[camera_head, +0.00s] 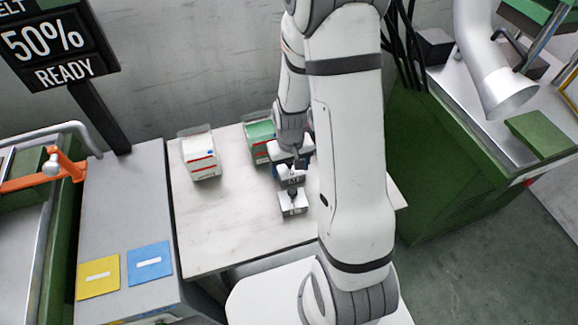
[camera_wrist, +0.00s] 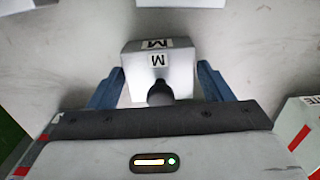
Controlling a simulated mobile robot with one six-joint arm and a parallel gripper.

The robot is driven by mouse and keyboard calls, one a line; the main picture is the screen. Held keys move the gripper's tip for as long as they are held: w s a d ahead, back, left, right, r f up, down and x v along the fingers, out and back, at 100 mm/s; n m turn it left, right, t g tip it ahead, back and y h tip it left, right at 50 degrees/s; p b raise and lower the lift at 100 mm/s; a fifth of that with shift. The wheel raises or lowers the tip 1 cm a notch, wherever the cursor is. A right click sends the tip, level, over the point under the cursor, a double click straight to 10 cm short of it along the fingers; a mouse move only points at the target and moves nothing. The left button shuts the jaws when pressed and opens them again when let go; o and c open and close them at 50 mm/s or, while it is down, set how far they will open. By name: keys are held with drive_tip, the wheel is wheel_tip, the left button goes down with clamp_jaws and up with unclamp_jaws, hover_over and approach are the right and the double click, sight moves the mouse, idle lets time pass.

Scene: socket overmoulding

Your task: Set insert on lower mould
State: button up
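A white block marked "M" (camera_wrist: 158,60) lies between my two blue fingertips in the wrist view. My gripper (camera_wrist: 160,70) has its fingers wide apart, one on each side of the block; whether they touch it is unclear. A dark rounded piece (camera_wrist: 160,93) shows at the block's near side, partly cut off by the gripper's palm. In the head view my gripper (camera_head: 292,168) is low over the table. A white lettered block (camera_head: 293,205) stands just in front of it, with a dark piece (camera_head: 292,191) at its top. I cannot tell which part is the insert.
A pale table (camera_head: 230,225) holds the blocks, with free room at front left. A white carton (camera_head: 201,158) stands at left and a green-topped carton (camera_head: 259,133) behind my gripper. A grey cabinet (camera_head: 125,215) adjoins at left; a green machine (camera_head: 435,165) stands at right.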

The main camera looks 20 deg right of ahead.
drive_tip(key=shift+o, duration=1.2)
drive_tip(key=shift+r, duration=0.1)
